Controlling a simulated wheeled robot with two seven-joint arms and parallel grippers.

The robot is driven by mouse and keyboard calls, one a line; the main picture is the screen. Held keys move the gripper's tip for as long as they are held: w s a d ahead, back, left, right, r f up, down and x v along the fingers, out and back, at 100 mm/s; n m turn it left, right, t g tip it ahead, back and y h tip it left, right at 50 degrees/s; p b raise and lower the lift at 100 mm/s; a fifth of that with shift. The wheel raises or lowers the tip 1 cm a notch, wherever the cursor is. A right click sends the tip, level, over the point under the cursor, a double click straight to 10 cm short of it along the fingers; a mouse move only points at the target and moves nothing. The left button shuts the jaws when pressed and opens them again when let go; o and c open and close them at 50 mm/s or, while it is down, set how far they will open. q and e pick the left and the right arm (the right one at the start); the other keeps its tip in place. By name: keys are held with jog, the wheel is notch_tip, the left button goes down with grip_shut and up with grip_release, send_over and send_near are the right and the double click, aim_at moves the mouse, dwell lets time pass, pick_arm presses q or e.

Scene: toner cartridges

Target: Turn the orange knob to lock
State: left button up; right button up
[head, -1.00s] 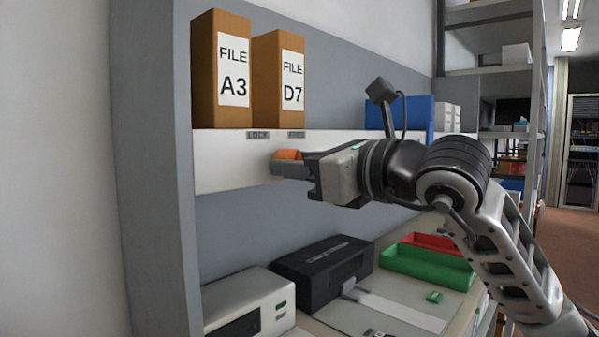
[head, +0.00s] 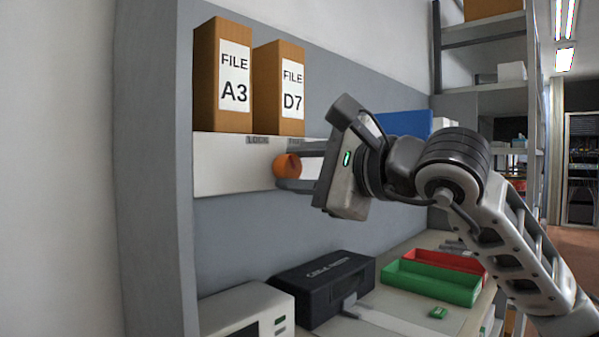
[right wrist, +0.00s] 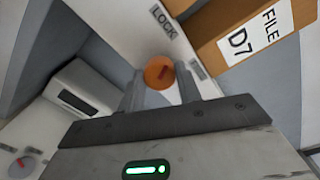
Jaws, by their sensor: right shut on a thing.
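The orange knob (head: 287,166) sits on the white panel (head: 232,165) below the file boxes. A label reading LOCK (head: 258,140) is above and left of it, and a second label is above and right, partly hidden by my gripper. My right gripper (head: 291,171) is shut on the knob, with its fingers on either side. In the right wrist view the knob (right wrist: 159,73) shows between the two fingertips, with a dark red mark on its face. The wrist is tilted. My left gripper is not in view.
Two file boxes, A3 (head: 222,80) and D7 (head: 278,90), stand on the shelf just above the panel. Below are a black cartridge (head: 323,287), a white device (head: 243,313), and green (head: 432,283) and red (head: 450,262) trays. A blue box (head: 405,123) stands behind my arm.

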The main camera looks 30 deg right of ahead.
jog(key=shift+n, duration=1.6)
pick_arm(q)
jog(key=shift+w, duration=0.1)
pick_arm(e)
jog(key=o, duration=1)
pick_arm(q)
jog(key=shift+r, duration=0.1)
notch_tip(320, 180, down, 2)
jog(key=b, duration=0.5)
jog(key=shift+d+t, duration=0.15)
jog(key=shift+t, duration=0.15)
pick_arm(e)
jog(key=v, duration=1.6)
